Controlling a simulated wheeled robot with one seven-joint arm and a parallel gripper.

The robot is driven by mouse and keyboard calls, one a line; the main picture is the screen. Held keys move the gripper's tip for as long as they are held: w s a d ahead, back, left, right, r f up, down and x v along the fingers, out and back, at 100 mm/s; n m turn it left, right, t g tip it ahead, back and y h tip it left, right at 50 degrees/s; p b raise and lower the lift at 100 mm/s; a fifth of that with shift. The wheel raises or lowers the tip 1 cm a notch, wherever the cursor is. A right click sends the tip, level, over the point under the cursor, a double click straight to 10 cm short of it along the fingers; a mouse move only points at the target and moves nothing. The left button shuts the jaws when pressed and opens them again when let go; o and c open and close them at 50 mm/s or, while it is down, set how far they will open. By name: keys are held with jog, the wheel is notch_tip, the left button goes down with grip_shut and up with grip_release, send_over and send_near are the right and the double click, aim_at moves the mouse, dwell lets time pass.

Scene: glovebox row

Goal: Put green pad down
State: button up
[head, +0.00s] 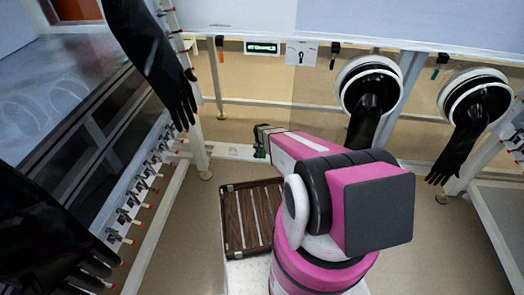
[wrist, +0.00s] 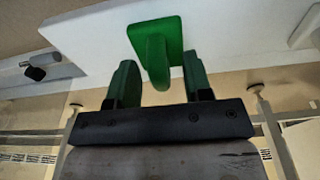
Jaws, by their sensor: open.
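The green pad (wrist: 158,36) shows in the wrist view, at the top centre. It is a flat green plate with a rounded grip sticking out towards me, and it lies against a white surface (wrist: 90,38). My gripper (wrist: 160,80) is open, with one green finger on each side of the grip and a visible gap on both sides. In the head view my gripper (head: 262,141) is small and partly hidden by my arm, near the white rail at the back. I cannot pick out the pad clearly there.
A brown slatted tray (head: 228,222) is left of my arm. Black gloves hang from round ports (head: 369,80) at the right, and another black glove (head: 155,60) hangs at the upper left. A white frame with several clips (head: 130,215) stands left. Floor shows between.

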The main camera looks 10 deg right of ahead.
aim_at(262, 151)
notch_tip(262, 151, up, 12)
jog(key=s, duration=0.2)
jog(key=s+r+n+g, duration=0.1)
jog(key=s+r+n, duration=0.2)
jog(key=s+r, duration=1.6)
notch_tip(262, 151, up, 3)
jog(key=shift+s+n+g+y, duration=0.15)
jog(key=shift+n+g+y, duration=0.15)
jog(key=shift+g, duration=0.1)
